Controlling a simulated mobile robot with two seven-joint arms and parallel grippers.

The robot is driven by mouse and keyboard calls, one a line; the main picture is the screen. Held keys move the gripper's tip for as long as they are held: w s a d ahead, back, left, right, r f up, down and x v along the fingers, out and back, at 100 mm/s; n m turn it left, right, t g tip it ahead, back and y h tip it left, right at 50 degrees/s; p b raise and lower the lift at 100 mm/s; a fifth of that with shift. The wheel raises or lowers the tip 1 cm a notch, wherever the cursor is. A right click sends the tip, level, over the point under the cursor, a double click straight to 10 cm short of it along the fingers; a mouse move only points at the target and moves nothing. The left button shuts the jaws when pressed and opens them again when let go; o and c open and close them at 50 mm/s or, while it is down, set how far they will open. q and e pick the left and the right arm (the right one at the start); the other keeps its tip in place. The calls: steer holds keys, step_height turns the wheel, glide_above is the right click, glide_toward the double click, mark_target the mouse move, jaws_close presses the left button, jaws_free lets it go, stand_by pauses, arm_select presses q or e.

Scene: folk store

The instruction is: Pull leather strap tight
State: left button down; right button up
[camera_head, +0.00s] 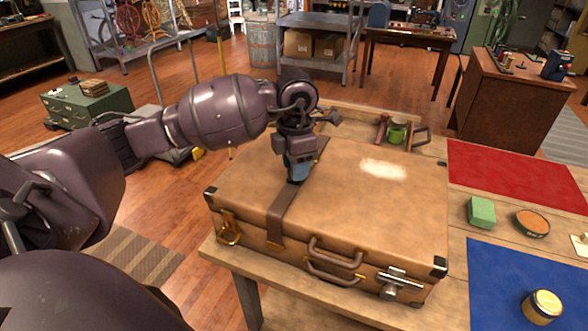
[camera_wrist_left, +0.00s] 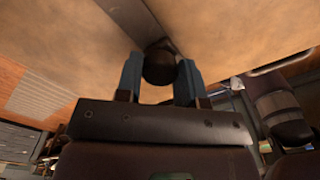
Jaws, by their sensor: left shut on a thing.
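A tan leather suitcase (camera_head: 350,205) lies flat and closed on the wooden table. A brown leather strap (camera_head: 282,212) runs across its lid on the left side and down over the front face. My left gripper (camera_head: 297,178) points down at the lid, its blue fingertips on the line of the strap. In the left wrist view, the fingers (camera_wrist_left: 159,80) stand apart with a dark rounded piece of the strap (camera_wrist_left: 160,63) between them, and the flat strap (camera_wrist_left: 130,18) leads away across the lid. The exact grip is partly hidden in the head view. My right gripper is not in view.
A red mat (camera_head: 510,175) and a blue mat (camera_head: 505,290) lie right of the suitcase. A green block (camera_head: 481,212), a round tin (camera_head: 532,223) and a gold-lidded jar (camera_head: 542,306) stand there. A green item (camera_head: 397,132) stands behind the suitcase. Handles (camera_head: 335,262) protrude at its front.

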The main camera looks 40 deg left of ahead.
arm_select(q)
steer(key=shift+w+r, duration=0.1)
steer(key=c, duration=0.7)
jaws_free()
steer(key=shift+c, duration=0.2)
step_height(320, 180, up, 11)
steer(key=shift+p, duration=0.45)
steer(key=shift+f, duration=0.2)
